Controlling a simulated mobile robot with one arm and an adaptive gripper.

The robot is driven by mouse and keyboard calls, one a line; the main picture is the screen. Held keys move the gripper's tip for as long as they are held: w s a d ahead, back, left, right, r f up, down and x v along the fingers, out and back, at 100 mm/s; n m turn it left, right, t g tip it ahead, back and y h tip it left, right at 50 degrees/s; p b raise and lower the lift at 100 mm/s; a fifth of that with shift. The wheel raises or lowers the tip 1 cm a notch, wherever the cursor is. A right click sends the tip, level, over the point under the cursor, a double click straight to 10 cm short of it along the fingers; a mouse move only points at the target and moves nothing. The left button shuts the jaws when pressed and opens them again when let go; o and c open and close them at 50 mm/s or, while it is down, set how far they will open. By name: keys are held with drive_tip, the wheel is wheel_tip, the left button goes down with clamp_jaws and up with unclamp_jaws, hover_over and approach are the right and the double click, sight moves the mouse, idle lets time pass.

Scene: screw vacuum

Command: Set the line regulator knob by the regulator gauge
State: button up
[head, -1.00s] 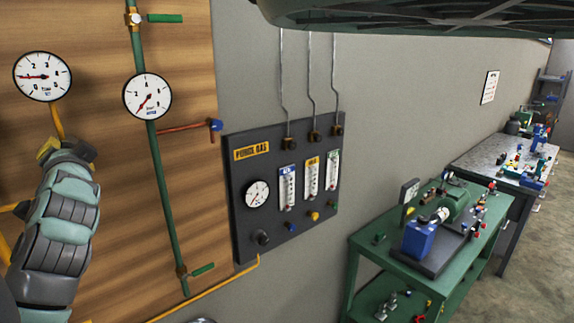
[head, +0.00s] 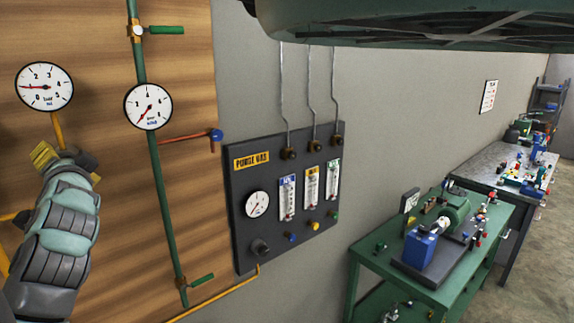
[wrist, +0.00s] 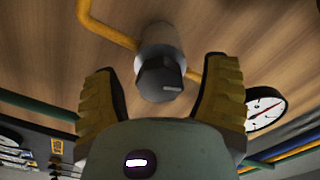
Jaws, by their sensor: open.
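The regulator knob (wrist: 160,78) is a dark faceted cap on a grey cylindrical body, with a pale mark on its face. It stands between the yellow fingers of my gripper (wrist: 162,90) in the wrist view, with a visible gap on each side. My gripper (head: 63,160) is open; in the head view the knob is hidden behind it. The regulator gauge (head: 44,87) is a white dial above the gripper, its red needle pointing left near the low end of the scale. A white gauge (wrist: 265,108) also shows right of the fingers in the wrist view.
A yellow pipe (wrist: 108,30) runs to the regulator along the wooden wall board (head: 95,200). A green pipe (head: 160,185) with a second gauge (head: 148,106) stands right of the gripper. A dark purge gas panel (head: 290,240) and green workbench (head: 375,250) are farther right.

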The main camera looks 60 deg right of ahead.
drive_tip(key=v, duration=0.7)
drive_tip(key=shift+s, duration=0.2)
drive_tip(key=shift+a, duration=0.1)
idle(0.4)
drive_tip(key=shift+r, duration=0.1)
